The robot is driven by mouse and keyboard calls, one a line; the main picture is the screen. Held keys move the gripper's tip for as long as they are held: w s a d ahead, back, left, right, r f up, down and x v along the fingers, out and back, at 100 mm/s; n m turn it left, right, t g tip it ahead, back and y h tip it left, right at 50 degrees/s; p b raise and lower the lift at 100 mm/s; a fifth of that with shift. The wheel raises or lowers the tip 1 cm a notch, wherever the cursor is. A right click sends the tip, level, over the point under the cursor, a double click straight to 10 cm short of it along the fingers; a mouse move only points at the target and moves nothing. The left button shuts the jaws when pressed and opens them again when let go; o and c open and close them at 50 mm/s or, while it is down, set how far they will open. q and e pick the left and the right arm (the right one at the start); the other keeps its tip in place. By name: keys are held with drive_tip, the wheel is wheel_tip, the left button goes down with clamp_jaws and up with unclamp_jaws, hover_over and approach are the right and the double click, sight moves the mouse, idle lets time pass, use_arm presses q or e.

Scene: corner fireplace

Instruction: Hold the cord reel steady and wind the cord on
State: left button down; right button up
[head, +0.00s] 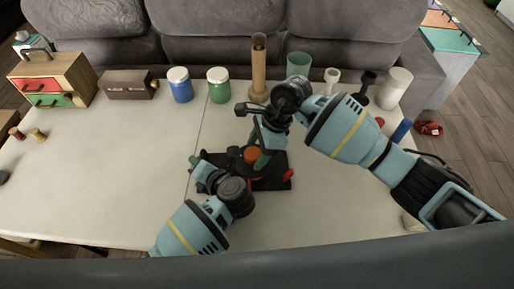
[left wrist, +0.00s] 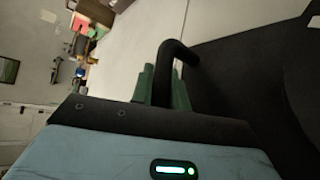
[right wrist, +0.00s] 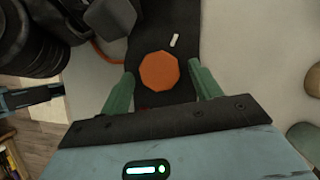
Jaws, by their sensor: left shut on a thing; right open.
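The cord reel (head: 270,183) stands on the table on a dark base, with orange-red parts on top. My left gripper (left wrist: 163,82) is shut on a black curved handle (left wrist: 172,52), which seems to be part of the reel; the arms partly hide it in the head view. My right gripper (right wrist: 162,82) is open above the reel, its green fingers either side of an orange eight-sided knob (right wrist: 159,72). Gaps show between knob and fingers. This orange knob also shows in the head view (head: 252,155).
A row of jars and cups, including a blue jar (head: 180,85), a green jar (head: 218,86) and a tall brown cylinder (head: 258,70), lines the table's back edge. A drawer box (head: 75,72) stands at the back left. The table's left half is mostly clear.

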drive_tip(key=c, duration=1)
drive_tip(key=shift+o, duration=0.2)
drive_tip(key=shift+m, duration=0.3)
drive_tip(key=m, duration=0.1)
drive_tip(key=m+t, duration=0.1)
drive_tip(key=m, duration=0.1)
drive_tip(key=m+t, duration=0.1)
drive_tip(key=m, duration=0.1)
drive_tip(key=shift+s, duration=0.35)
drive_tip(key=m+t+h, duration=0.1)
drive_tip(key=m, duration=0.2)
drive_tip(key=m+t, duration=0.1)
drive_tip(key=m, duration=0.2)
drive_tip(key=shift+s+a+m+h, duration=0.2)
drive_tip(key=shift+m+h, duration=0.2)
drive_tip(key=o, duration=1)
drive_tip(key=shift+c, duration=0.2)
